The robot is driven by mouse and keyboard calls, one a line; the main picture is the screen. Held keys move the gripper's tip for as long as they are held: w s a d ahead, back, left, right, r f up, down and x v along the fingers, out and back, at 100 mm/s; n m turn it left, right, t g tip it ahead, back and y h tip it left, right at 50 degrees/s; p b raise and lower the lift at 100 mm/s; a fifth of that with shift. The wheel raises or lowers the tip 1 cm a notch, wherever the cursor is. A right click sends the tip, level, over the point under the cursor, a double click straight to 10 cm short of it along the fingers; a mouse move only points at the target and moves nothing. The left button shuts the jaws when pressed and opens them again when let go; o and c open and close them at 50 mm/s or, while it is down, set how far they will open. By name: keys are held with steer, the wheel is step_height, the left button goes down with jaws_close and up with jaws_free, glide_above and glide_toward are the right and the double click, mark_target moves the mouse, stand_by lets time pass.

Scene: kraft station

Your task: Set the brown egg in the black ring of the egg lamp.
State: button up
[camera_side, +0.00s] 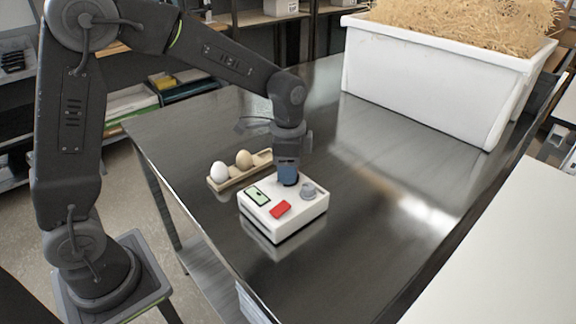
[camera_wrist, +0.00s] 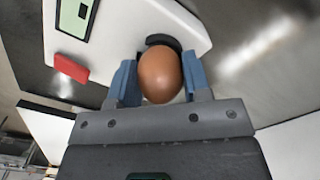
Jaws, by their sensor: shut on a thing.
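The brown egg (camera_wrist: 160,75) is between the two blue fingers of my gripper (camera_wrist: 158,82) in the wrist view, and the gripper is shut on it. Part of the black ring (camera_wrist: 163,41) shows just beyond the egg, on the white egg lamp (camera_wrist: 120,28). In the side view my gripper (camera_side: 288,176) points down over the back of the egg lamp (camera_side: 283,223). There the fingers hide the egg, and only a dark bit of the ring shows beneath them. I cannot tell whether the egg touches the ring.
A wooden egg tray (camera_side: 233,181) with a white egg (camera_side: 219,172) and a beige egg (camera_side: 244,159) lies left of the lamp. A white straw-filled crate (camera_side: 430,80) stands behind.

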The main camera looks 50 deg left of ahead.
steer(key=shift+f, duration=0.15)
steer(key=o, duration=0.8)
steer(key=shift+r, duration=4)
steer(key=s+r+n+t, duration=0.1)
steer(key=s+n+t, duration=0.1)
steer(key=s, duration=0.4)
steer(key=s+r+n+t, duration=0.1)
steer(key=s+n, duration=0.3)
steer(key=s, duration=0.3)
steer(key=s+a+r+n+t, duration=0.1)
steer(key=s+n+t, duration=0.1)
steer(key=s, duration=0.4)
steer(key=shift+s+r+n+t, duration=0.15)
steer(key=shift+s+n+t, duration=0.15)
steer(key=shift+s+n, duration=0.15)
